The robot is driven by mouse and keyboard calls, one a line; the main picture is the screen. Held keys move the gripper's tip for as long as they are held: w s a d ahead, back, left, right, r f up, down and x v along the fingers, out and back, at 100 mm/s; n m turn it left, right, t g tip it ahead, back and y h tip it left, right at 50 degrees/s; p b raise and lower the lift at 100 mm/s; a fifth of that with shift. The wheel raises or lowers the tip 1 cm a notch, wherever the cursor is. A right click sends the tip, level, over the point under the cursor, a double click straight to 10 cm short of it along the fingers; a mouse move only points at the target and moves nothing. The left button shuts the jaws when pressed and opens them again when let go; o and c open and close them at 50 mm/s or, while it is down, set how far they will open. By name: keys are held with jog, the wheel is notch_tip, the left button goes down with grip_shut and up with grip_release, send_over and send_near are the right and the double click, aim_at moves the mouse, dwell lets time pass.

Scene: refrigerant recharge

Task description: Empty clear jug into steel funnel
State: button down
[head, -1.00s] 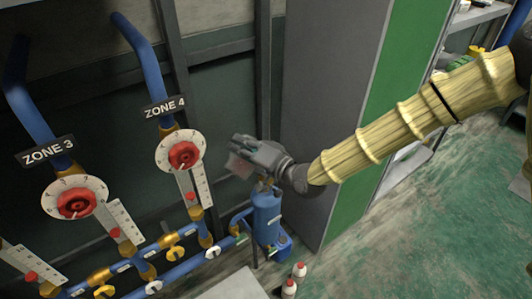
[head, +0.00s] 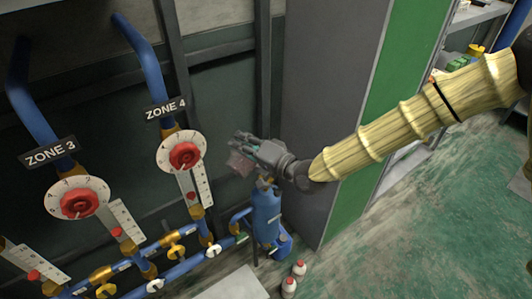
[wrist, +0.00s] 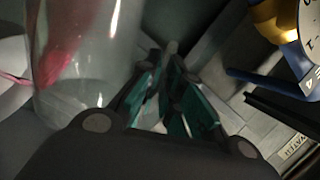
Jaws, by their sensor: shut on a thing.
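The clear jug (head: 240,164) is see-through, with a pinkish tint in the head view. It hangs just below my gripper's fingers, tilted, above and left of the blue tank's top. In the wrist view, the clear jug (wrist: 88,75) fills the upper left, with pink-red liquid showing in it. My gripper (head: 238,142) is shut on the jug; the exact grip is hard to see. In the wrist view, the gripper's fingers (wrist: 172,95) with teal pads are close together beside the jug. I cannot make out the steel funnel; the area at the tank's top is small and partly hidden.
A blue tank (head: 266,215) stands below my gripper. Left are blue pipes with a red-knobbed Zone 4 dial (head: 183,156) and a Zone 3 dial (head: 77,201). A grey cabinet (head: 320,110) stands right behind. Small white bottles (head: 298,269) stand on the floor.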

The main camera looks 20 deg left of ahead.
jog(key=shift+w+r, duration=0.15)
jog(key=shift+r, duration=0.05)
jog(key=shift+w+d+f+m+p, duration=0.1)
jog(key=shift+w+d+m+p, duration=0.35)
jog(key=shift+w, duration=0.3)
jog(key=shift+w+d+f+m+p, duration=0.1)
jog(key=shift+w+d+m+p, duration=0.1)
jog(key=shift+w+m, duration=0.45)
jog(key=shift+w+d+r+m+b, duration=0.2)
jog(key=shift+w+r+m, duration=0.15)
jog(key=shift+w+m, duration=0.3)
jog(key=shift+w+d+r+m+b, duration=0.2)
jog(key=shift+w+r+m, duration=0.1)
jog(key=shift+w+m, duration=0.3)
dwell(0.7)
jog(key=s+n, duration=0.1)
jog(key=s+a+f+n, duration=0.1)
jog(key=s+n, duration=0.1)
jog(key=s, duration=0.1)
jog(key=shift+a+f, duration=0.2)
jog(key=shift+a, duration=0.05)
jog(key=shift+s+r+n, duration=0.1)
jog(key=shift+s+n, duration=0.15)
jog(key=shift+n, duration=0.1)
